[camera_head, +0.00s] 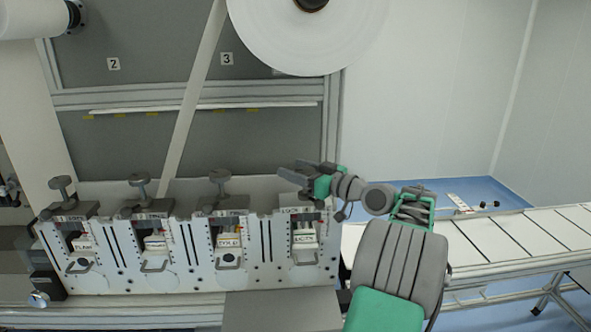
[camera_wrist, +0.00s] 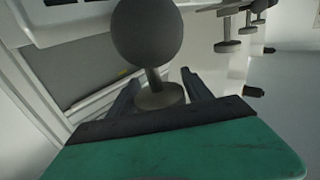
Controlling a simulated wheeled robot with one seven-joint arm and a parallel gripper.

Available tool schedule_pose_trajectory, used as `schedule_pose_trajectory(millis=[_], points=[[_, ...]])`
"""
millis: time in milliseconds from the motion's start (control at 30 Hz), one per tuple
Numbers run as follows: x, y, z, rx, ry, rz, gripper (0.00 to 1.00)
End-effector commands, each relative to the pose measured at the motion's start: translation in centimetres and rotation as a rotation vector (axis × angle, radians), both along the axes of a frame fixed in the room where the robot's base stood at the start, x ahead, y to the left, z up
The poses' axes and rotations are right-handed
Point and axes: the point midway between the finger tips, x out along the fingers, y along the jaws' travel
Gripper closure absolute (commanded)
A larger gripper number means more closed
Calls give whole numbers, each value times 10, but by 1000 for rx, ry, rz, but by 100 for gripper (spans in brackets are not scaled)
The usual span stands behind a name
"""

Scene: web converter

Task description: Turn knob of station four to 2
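Station four (camera_head: 304,238) is the rightmost unit in the row of white stations, with a labelled window in its front. My gripper (camera_head: 290,173) is above it, reaching in from the right, and hides much of its knob in the head view. In the wrist view a dark grey knob (camera_wrist: 148,40) with a round end, a stem and a disc stands in front of my gripper (camera_wrist: 160,85). The two fingers are apart, one on each side of the disc, with visible gaps. Contact is not visible. The knob's setting cannot be read.
The knobs of the other stations (camera_head: 220,182) (camera_head: 139,186) (camera_head: 62,188) stand in a row to the left. A large white roll (camera_head: 305,35) hangs above. A conveyor (camera_head: 510,242) lies to the right. The wrist view shows other knobs (camera_wrist: 228,45) at upper right.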

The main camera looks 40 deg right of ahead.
Motion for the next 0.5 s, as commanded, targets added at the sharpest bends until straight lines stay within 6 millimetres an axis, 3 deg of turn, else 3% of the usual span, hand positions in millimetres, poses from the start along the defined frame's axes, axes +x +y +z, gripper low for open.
schedule_pose_trajectory(millis=[500], points=[[-1, -2, 0, 0, 0, -3, 85]])
